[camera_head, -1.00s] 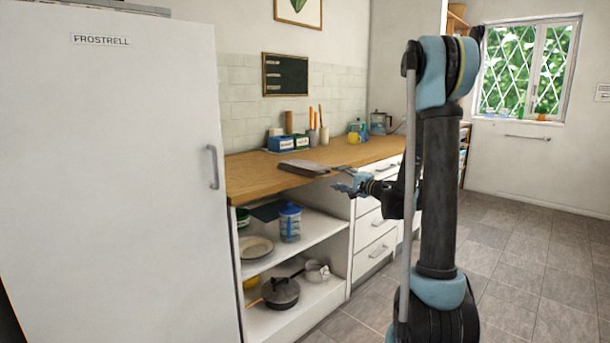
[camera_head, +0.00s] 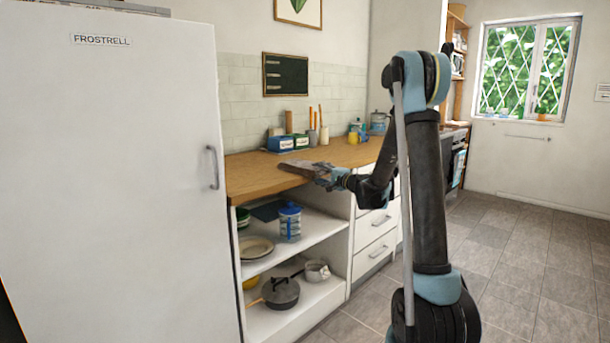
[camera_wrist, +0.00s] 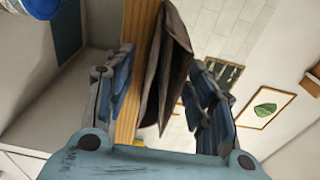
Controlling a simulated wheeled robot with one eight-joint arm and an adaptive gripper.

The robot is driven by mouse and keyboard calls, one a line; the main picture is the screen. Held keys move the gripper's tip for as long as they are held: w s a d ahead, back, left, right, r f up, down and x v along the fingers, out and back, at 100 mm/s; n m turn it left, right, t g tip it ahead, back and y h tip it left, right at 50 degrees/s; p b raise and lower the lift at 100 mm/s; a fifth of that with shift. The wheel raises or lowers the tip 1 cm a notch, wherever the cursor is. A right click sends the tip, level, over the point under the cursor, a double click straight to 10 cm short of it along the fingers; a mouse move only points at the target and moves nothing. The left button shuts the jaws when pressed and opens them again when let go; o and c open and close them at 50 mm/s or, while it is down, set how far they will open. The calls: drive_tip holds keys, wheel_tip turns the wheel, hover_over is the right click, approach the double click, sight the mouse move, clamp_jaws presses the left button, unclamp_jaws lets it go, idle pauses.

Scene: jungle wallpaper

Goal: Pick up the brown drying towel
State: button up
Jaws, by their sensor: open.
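The brown drying towel (camera_head: 297,165) lies folded on the wooden counter, near its front edge. In the wrist view the towel (camera_wrist: 163,72) stretches between the two blue-grey fingers, with a dark fold along its right side. My gripper (camera_head: 328,177) is at the counter's front edge, at the towel's right end. In the wrist view my gripper (camera_wrist: 163,75) is open, with a finger on each side of the towel and visible gaps. The towel's right end is partly hidden by the gripper in the head view.
The wooden counter (camera_head: 252,177) has boxes and utensils at the back. Below it, an open shelf (camera_head: 325,238) holds a blue-lidded jar (camera_head: 290,222), plates and a pan (camera_head: 281,293). A white fridge (camera_head: 110,180) stands left. Floor at the right is clear.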

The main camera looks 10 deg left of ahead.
drive_tip(key=shift+w+a, duration=0.3)
clamp_jaws()
drive_tip(key=shift+r, duration=0.15)
wheel_tip(320, 180, up, 10)
drive_tip(key=shift+f, duration=0.1)
idle(0.4)
